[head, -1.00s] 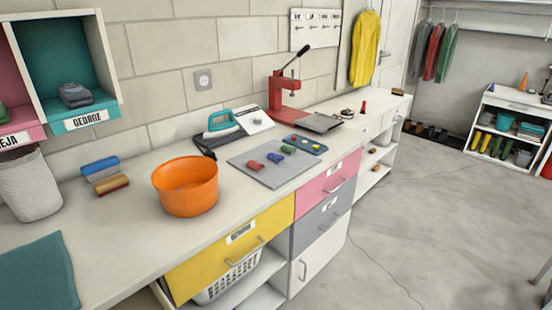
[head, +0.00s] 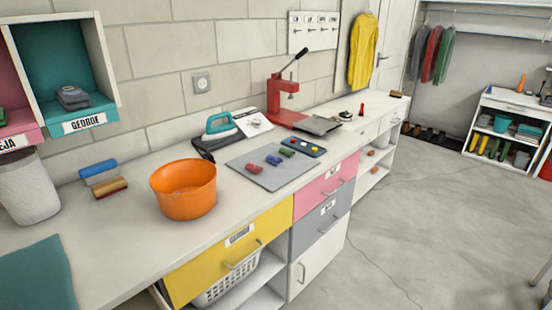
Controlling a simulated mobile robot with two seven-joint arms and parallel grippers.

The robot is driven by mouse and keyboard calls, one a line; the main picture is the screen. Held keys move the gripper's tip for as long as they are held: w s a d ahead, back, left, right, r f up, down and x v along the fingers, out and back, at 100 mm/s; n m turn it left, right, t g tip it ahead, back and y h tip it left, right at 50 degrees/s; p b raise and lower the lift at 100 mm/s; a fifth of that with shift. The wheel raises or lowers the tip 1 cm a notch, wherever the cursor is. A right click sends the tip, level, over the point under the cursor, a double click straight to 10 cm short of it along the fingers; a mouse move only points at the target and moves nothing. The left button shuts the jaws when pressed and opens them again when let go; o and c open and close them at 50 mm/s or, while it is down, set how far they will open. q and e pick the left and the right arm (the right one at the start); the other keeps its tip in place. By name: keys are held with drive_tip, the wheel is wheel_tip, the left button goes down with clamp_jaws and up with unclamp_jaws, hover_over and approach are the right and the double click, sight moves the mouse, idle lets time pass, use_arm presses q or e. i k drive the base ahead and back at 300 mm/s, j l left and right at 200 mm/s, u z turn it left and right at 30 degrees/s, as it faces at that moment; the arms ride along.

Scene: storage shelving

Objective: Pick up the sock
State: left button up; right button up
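I cannot make out a sock for certain. A small grey folded bundle (head: 73,97) lies in the teal cubby (head: 62,48) labelled George, at the upper left; it may be cloth, but I cannot tell if it is a sock. An orange bowl (head: 184,190) stands on the worktop; its inside is only partly visible and a small pale spot shows in it. Neither of my grippers is in view.
The long worktop (head: 120,237) carries a teal cloth (head: 36,275), brushes (head: 104,178), a grey mat (head: 262,174) with small coloured rolls, an iron (head: 219,126) and a red press (head: 283,95). A white woven basket (head: 27,190) stands at left. The floor (head: 440,215) at right is clear.

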sight(252, 167)
drive_tip(key=i+l+u, duration=0.1)
drive_tip(key=i+l, duration=0.25)
drive_tip(key=i+l+u, duration=0.1)
drive_tip(key=i+l, duration=0.2)
drive_tip(key=l, duration=0.25)
